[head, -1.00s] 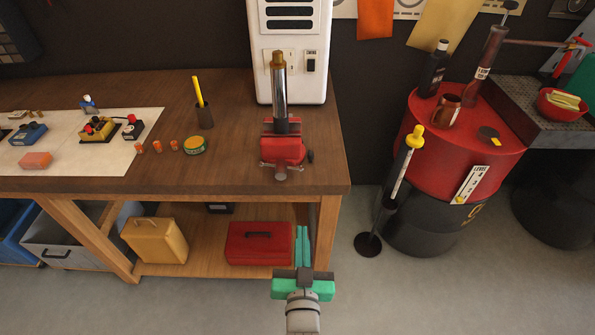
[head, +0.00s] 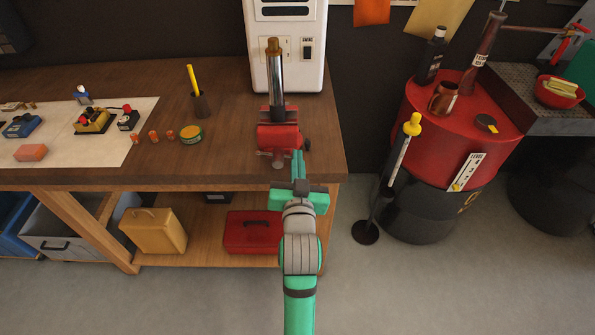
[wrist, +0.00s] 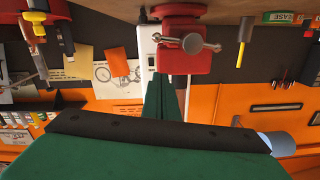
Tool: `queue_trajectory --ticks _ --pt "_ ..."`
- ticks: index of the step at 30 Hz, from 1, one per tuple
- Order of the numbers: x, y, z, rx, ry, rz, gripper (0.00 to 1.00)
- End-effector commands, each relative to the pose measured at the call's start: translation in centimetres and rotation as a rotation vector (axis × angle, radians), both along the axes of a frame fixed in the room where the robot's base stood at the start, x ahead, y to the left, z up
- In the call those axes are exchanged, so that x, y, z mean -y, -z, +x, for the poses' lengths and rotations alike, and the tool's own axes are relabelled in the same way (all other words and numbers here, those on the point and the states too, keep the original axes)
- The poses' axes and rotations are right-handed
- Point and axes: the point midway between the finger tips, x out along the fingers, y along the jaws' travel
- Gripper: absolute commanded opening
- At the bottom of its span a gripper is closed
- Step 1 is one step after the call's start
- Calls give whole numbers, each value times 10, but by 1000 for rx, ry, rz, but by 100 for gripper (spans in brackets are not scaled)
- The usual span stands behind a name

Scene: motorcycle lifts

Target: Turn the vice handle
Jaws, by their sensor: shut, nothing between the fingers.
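The red vice (head: 278,137) sits at the front edge of the wooden bench, with an upright metal tube (head: 276,80) in its jaws. In the wrist view the vice body (wrist: 186,62) shows its silver handle (wrist: 192,43), a bar lying nearly level across the screw end, with rounded ends. In the head view the handle is small and partly hidden near my fingers. My gripper (head: 297,153) is shut and empty, its green fingers pointing at the vice, just right of the screw end. In the wrist view the fingertips (wrist: 161,80) overlap the vice's edge; contact cannot be told.
The bench top (head: 230,165) is clear around the vice. A white cabinet (head: 286,50) stands behind. A red drum (head: 455,125) and a yellow-topped stand (head: 400,160) are on the right.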

Motion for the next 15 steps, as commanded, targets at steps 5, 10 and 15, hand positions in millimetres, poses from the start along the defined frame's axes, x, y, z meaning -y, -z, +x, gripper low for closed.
queue_trajectory --ticks 5,10,15 --pt "0 1 30 1 0 1 0" --pt "-3 21 37 -3 0 -1 0" --pt "-6 36 40 -2 1 -1 0"
